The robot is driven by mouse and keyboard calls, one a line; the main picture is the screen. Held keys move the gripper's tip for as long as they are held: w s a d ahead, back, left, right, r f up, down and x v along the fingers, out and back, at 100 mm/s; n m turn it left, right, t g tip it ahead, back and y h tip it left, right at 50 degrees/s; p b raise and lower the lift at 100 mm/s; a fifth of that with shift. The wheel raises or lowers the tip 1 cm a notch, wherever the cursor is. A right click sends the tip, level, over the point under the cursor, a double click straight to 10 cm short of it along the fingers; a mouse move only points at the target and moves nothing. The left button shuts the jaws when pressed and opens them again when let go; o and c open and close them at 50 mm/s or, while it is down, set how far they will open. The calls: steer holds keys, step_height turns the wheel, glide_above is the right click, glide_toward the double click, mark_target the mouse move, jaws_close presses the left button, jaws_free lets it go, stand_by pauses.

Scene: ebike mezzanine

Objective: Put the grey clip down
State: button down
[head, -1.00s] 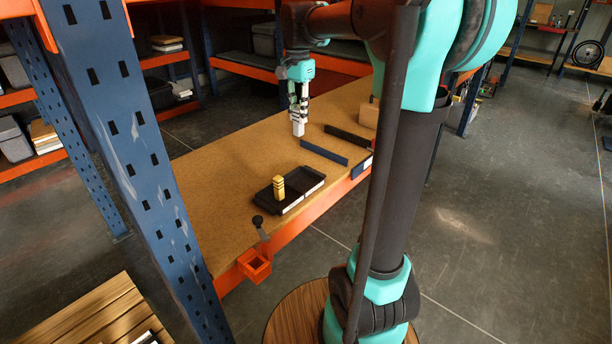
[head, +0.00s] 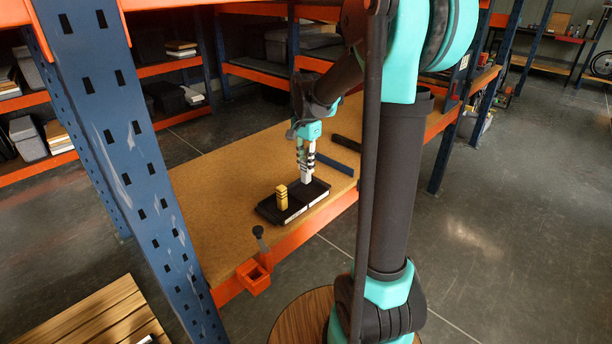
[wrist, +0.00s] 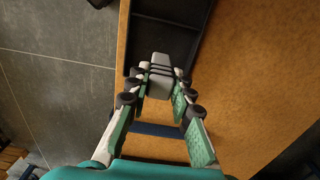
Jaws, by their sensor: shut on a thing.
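My gripper (head: 306,163) is shut on the grey clip (head: 306,178), a pale block with dark bands. The clip points downward at the right part of the black tray (head: 266,215). In the wrist view the clip (wrist: 157,63) is between the two fingers and overlaps the near part of the tray (wrist: 127,48). I cannot tell whether the clip touches the tray floor. A yellow block with dark bands (head: 281,198) stands upright in the left part of the tray.
The tray lies near the orange front edge of the tan bench (head: 215,190). A dark blue bar (head: 337,165) and a black bar (head: 347,142) lie to its right. An orange holder (head: 253,278) and a black knob (head: 258,231) are at the bench edge. The bench's left side is clear.

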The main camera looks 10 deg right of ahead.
mark_target(306, 175)
steer(key=shift+f, duration=2.25)
steer(key=c, duration=1.3)
jaws_free()
steer(key=shift+f, duration=0.1)
steer(key=shift+c, duration=0.2)
step_height(306, 175, up, 12)
steer(key=shift+f, duration=0.1)
steer(key=s+d+f+n+t, duration=0.2)
steer(key=s+f+n, duration=0.3)
steer(key=s+f, duration=0.3)
steer(key=s+d+f+n+t, duration=0.2)
steer(key=s+f+n, duration=0.3)
steer(key=s+f, duration=0.4)
steer(key=s, duration=0.5)
steer(key=shift+n, duration=0.4)
